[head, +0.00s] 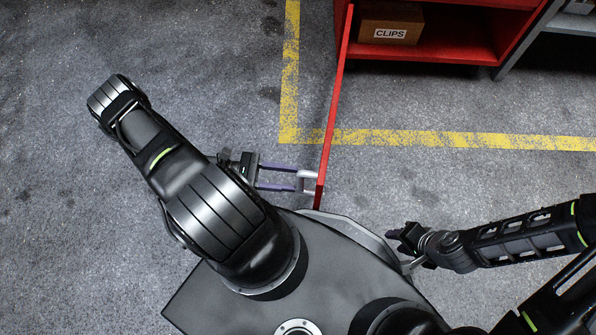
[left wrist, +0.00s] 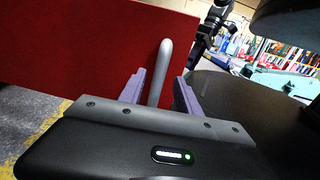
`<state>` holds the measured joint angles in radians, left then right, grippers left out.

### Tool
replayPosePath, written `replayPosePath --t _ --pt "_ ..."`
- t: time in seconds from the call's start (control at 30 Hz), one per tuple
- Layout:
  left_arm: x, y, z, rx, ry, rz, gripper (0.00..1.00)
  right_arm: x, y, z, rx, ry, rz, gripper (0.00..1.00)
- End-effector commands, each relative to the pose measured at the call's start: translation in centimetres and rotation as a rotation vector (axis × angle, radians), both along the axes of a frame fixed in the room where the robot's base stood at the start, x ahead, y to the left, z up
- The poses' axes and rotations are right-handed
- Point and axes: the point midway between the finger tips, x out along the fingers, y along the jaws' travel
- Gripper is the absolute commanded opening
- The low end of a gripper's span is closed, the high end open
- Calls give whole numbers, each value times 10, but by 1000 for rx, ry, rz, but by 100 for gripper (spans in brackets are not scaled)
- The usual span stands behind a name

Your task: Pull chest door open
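The red chest door (head: 333,110) stands swung out from the red chest (head: 455,45), seen edge-on from above in the head view. Its broad red face (left wrist: 85,45) fills the upper left of the left wrist view. A pale bar handle (head: 311,181) sits near the door's free end; it also shows in the left wrist view (left wrist: 161,72). My left gripper (head: 298,179) has its purple fingers on either side of the handle, apart, with a visible gap to the bar. My right gripper (head: 394,236) is off to the right, away from the door; its fingers are too small to read.
A cardboard box marked CLIPS (head: 391,24) sits inside the chest. Yellow tape lines (head: 440,138) mark the grey floor. The door's free end is close to the front edge of my base. The floor left of the door is clear.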

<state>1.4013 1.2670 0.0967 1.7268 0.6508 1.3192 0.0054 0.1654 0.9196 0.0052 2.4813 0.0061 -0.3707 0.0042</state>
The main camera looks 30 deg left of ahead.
Motion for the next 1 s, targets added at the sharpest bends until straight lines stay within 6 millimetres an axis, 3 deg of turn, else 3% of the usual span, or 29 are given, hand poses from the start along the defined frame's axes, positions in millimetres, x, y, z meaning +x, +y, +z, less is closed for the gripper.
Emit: replayPosePath --t 0.13,0.3,0.87,1.0 --pt "-11 21 0 2 1 0 40 0 0 2 0 1 0 36" --pt "-17 32 0 0 0 0 40 -1 0 3 0 2 1 36" --pt "-18 32 0 0 0 -1 40 0 0 3 0 1 0 36" --pt "-17 32 10 0 0 -1 40 -1 0 12 0 2 2 36"
